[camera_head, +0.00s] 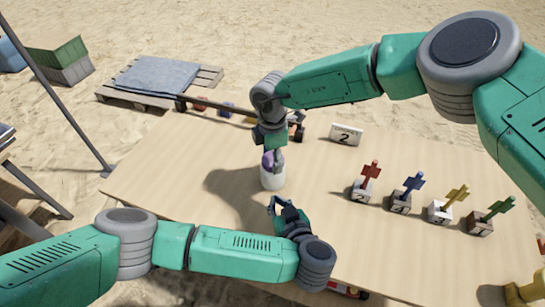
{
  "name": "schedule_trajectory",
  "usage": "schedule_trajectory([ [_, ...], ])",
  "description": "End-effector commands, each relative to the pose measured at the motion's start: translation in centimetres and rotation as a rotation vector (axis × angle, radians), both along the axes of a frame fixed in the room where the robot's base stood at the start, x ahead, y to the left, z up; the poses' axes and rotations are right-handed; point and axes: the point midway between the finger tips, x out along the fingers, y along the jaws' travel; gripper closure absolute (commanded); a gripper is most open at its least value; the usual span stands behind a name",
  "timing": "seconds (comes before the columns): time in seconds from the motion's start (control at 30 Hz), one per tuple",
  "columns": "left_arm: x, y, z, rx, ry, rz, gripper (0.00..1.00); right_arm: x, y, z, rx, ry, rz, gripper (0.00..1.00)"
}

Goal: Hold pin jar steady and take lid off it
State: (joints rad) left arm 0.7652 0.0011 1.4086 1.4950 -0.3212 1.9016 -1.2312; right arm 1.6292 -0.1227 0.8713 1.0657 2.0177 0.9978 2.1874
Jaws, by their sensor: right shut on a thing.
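The pin jar (272,181) is a small pale cylinder near the middle of the table, upright, with a purple lid (267,161) at its top. My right gripper (272,158) points down from above and is shut on the purple lid. The lid sits at the jar's mouth; whether there is a gap between them is too small to tell. My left gripper (279,204) is low over the table, just in front of the jar and apart from it. Its fingers look parted and empty.
The table (160,170) is clear at left.

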Motion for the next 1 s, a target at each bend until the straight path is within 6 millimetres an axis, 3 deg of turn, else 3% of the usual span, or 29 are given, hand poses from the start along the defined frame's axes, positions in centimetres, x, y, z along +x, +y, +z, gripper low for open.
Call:
schedule_trajectory([
  [0.63,0.00,0.00,0.00,0.000,0.000,0.000,1.00,-0.01,0.02,0.01,0.000,0.000,-0.001,0.85],
  [0.67,0.00,0.00,0.00,0.000,0.000,0.000,1.00,-0.01,0.02,0.01,0.000,0.000,-0.001,0.47],
  [0.7,0.00,0.00,0.00,0.000,0.000,0.000,1.00,-0.01,0.02,0.01,0.000,0.000,-0.001,0.33],
  [1.0,0.00,0.00,0.00,0.000,0.000,0.000,1.00,0.01,0.01,0.03,0.000,0.000,-0.001,0.30],
])
